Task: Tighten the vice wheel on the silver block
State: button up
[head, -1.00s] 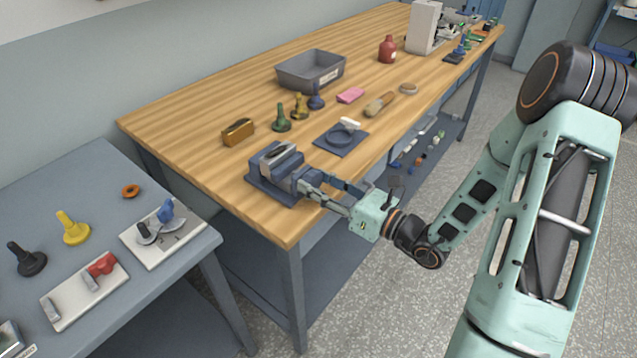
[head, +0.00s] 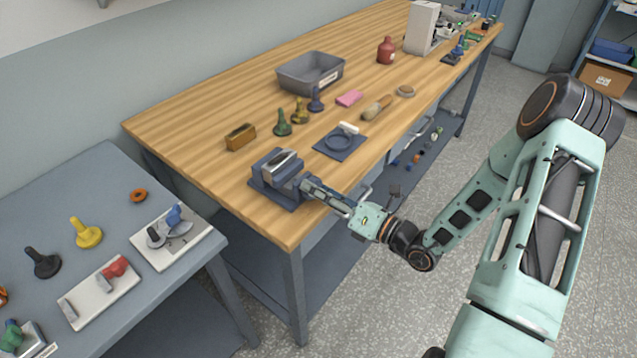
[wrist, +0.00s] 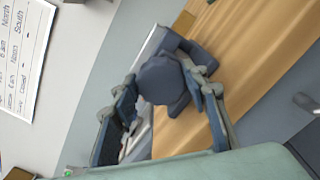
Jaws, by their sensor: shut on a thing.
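The blue-grey vice (head: 272,188) sits at the near corner of the wooden bench. The silver block (head: 283,163) lies between its jaws. The vice wheel (wrist: 160,80) shows as a dark round knob in the wrist view, between the two fingers. My gripper (head: 306,187) reaches in from the right at the wheel's side of the vice. It is shut on the wheel, and in the wrist view my gripper (wrist: 165,92) has one finger on each side of it. In the head view the fingers largely hide the wheel. Whether the jaws press on the block is too small to tell.
A brass-coloured block (head: 240,137), several knobbed pieces such as the green one (head: 283,123), and a dark plate with a ring (head: 340,141) stand behind the vice. A grey bin (head: 311,73) is farther back. A side table (head: 100,205) stands at left.

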jog(key=shift+m+p, duration=0.35)
jog(key=shift+m, duration=0.35)
jog(key=o, duration=1.2)
jog(key=shift+c, duration=0.2)
jog(key=v, duration=1.2)
